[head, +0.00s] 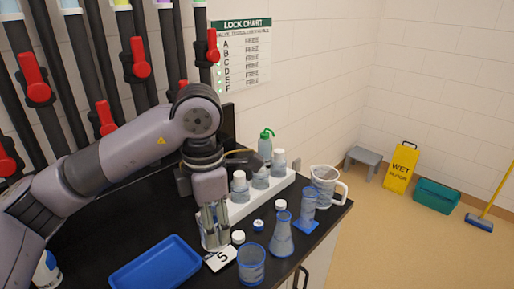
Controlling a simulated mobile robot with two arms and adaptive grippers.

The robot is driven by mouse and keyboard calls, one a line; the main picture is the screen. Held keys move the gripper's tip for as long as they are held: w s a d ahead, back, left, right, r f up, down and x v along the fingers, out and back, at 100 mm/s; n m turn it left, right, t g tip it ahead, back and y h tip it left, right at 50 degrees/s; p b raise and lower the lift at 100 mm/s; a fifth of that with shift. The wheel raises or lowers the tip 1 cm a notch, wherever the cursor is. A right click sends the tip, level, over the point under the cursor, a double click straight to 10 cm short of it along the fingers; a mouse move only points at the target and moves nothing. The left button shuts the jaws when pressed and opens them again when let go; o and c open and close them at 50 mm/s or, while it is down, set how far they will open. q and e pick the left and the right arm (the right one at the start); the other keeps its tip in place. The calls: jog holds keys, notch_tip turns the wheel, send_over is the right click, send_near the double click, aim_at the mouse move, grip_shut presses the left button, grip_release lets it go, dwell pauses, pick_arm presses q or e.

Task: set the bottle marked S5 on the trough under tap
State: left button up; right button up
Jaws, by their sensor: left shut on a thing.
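My left gripper (214,226) points down at the front of the black counter (90,228) and is shut on a small clear bottle (216,240). The fingers cover most of this bottle. A white card with a black 5 (221,259) lies at its foot; I cannot read an S on it or any mark on the bottle. Pipes with red tap handles (140,58) line the wall at the back left. My arm hides much of the area below them, and I cannot make out the trough. My right gripper is not in view.
A white rack (262,200) holds several bottles right of my gripper. A beaker (251,264), flask (282,236), cylinder (308,212) and jug (326,184) crowd the right edge. A blue tray (156,264) lies at the front left. A lock chart (241,55) hangs behind.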

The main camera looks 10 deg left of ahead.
pick_arm(q)
jog(key=m, duration=0.1)
jog(key=a+f+m, duration=0.1)
jog(key=m, duration=0.1)
jog(key=shift+s+f, duration=0.1)
jog(key=s+a+f+m, duration=0.2)
jog(key=f+m, duration=0.1)
jog(key=m, duration=0.7)
jog(key=s+a+f+m, duration=0.1)
jog(key=a+f+m, duration=0.2)
jog(key=m, duration=0.8)
jog(key=shift+s+f, duration=0.35)
jog(key=shift+f, duration=0.2)
jog(key=shift+a, duration=0.1)
